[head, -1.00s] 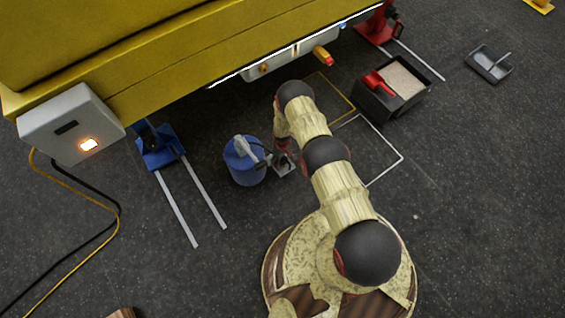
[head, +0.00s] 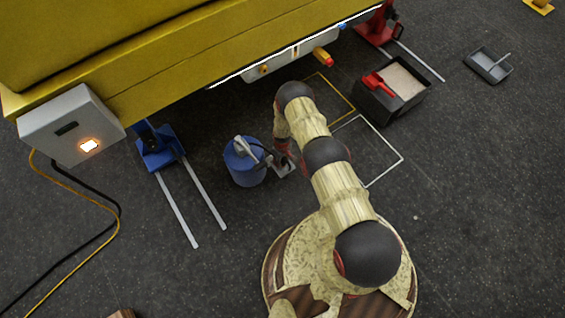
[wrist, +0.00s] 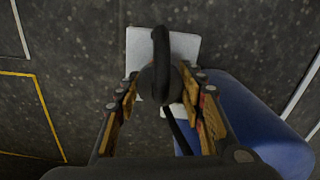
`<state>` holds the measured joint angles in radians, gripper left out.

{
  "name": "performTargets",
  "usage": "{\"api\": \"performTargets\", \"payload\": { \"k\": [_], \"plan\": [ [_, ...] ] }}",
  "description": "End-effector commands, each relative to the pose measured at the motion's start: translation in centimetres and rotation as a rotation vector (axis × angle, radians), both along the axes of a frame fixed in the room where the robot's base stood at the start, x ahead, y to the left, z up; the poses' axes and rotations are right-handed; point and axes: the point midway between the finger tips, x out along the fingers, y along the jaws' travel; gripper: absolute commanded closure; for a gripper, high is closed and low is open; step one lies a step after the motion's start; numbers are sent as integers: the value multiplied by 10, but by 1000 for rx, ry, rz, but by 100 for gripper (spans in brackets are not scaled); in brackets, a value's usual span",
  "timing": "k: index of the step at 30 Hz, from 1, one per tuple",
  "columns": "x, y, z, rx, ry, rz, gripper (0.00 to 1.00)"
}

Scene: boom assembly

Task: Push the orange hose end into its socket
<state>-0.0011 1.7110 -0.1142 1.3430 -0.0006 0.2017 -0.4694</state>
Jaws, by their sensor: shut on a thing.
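My gripper (wrist: 160,88) is shut on a dark rounded piece (wrist: 158,84) with a black loop curving up from it. No orange shows on this piece, so I cannot tell whether it is the hose end. In the head view my gripper (head: 284,160) is low, just right of a blue drum (head: 244,166) with a grey top fitting. The drum also shows at the lower right of the wrist view (wrist: 255,125). A small orange fitting (head: 264,69) sits on the pale housing (head: 290,58) under the yellow boom; I cannot tell whether it is the socket.
A pale square plate (wrist: 185,48) lies below my gripper. A blue jack stand (head: 160,150) is left of the drum. A black bin (head: 385,103) with a red scoop stands right. The yellow boom (head: 180,60) overhangs the back.

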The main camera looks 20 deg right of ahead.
Motion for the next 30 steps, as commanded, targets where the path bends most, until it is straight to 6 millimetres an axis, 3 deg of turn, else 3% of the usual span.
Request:
{"api": "performTargets", "payload": {
  "k": [11,17,25,30],
  "plan": [
    [0,0,6,0,0,0,83],
    [2,0,33,0,-2,0,83],
    [-42,-17,94,0,0,-2,83],
    [-81,-32,112,0,4,-3,83]
  ]
}}
